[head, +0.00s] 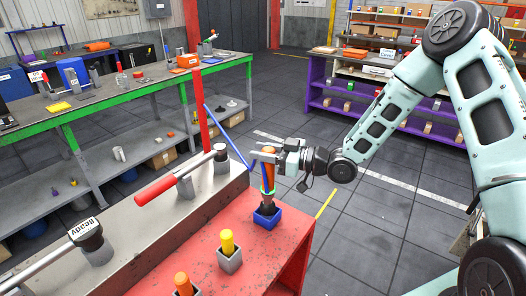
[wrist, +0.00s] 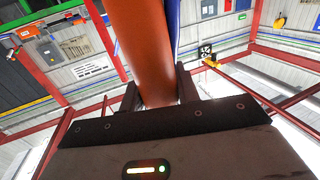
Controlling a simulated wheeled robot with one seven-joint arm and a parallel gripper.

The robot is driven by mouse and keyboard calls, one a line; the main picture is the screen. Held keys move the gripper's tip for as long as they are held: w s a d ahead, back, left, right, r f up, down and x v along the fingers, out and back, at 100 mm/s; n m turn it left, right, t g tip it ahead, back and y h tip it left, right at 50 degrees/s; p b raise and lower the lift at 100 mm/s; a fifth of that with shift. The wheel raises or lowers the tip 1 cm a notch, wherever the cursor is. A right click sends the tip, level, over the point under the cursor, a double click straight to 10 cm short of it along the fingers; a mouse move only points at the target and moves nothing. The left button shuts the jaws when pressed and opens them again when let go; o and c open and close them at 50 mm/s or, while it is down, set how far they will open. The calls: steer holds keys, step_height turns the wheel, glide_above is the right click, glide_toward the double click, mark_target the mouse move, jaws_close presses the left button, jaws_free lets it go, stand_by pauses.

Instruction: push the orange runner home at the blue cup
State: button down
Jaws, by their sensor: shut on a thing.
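The orange runner (head: 267,176) stands roughly upright over the blue cup (head: 266,219) near the far end of the red bench. A dark lower part shows between the orange and the cup; its lower end meets the cup's mouth, and I cannot tell how deep it sits. My gripper (head: 267,157) comes in from the right and is shut on the runner's upper part. In the wrist view the orange runner (wrist: 143,45) fills the space between my gripper's dark fingers (wrist: 158,92). A blue strip runs beside it.
The red bench (head: 207,243) also holds a grey cup with a yellow runner (head: 228,243) and another orange piece (head: 183,284) nearer. A grey ledge with a red-handled lever (head: 165,188) lies left. A red post (head: 199,112) stands behind. Open floor lies right.

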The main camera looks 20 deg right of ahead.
mark_target(263, 164)
steer(key=shift+f+b, duration=1.8)
steer(key=shift+f, duration=0.25)
steer(key=c, duration=0.9)
jaws_free()
steer(key=shift+c, duration=0.2)
steer(key=b+v, duration=0.5)
steer(key=v, duration=1.2)
steer(key=shift+d, duration=0.2)
steer(key=shift+a+r, duration=0.1)
steer(key=shift+r, duration=0.05)
